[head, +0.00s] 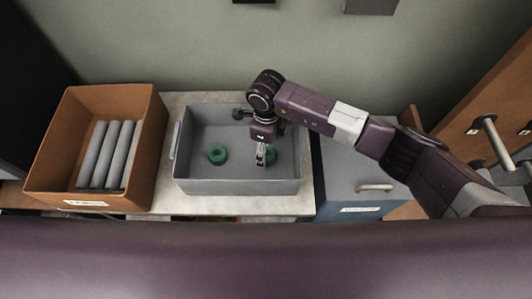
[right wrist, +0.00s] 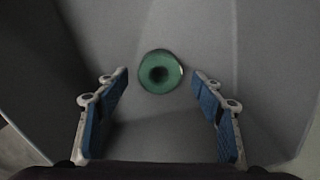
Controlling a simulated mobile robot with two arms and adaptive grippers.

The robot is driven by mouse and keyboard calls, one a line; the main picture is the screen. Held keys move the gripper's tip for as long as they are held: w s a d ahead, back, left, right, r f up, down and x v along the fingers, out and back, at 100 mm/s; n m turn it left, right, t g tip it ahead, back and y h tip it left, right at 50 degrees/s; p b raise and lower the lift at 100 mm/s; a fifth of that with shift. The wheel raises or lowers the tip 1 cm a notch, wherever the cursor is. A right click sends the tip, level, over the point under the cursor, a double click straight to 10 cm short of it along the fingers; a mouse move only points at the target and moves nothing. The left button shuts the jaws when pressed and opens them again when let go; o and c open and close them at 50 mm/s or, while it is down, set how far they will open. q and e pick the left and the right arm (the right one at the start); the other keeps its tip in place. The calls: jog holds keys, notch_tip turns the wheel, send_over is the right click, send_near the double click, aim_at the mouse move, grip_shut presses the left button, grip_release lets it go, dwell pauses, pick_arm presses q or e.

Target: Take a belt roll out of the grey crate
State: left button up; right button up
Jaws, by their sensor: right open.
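The grey crate (head: 237,187) stands on a pale surface in the middle of the head view. Inside it, one green belt roll (head: 217,154) lies left of centre. A second green belt roll (head: 271,155) is to the right, partly hidden by my right gripper (head: 263,157). My right gripper points down into the crate, open and empty. In the right wrist view a green belt roll (right wrist: 160,72) with a dark centre lies ahead of the gripper, centred between its two blue-padded fingers and apart from them. My left gripper is not in view.
A brown box (head: 52,190) with several grey cylinders (head: 108,154) stands to the left. A blue-grey drawer unit (head: 345,187) with a handle is right of the crate. A wooden panel with handles (head: 490,133) stands at the far right.

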jog(key=shift+f, duration=0.95)
jog(key=shift+c, duration=0.3)
jog(key=c, duration=1.2)
jog(key=shift+r, duration=0.1)
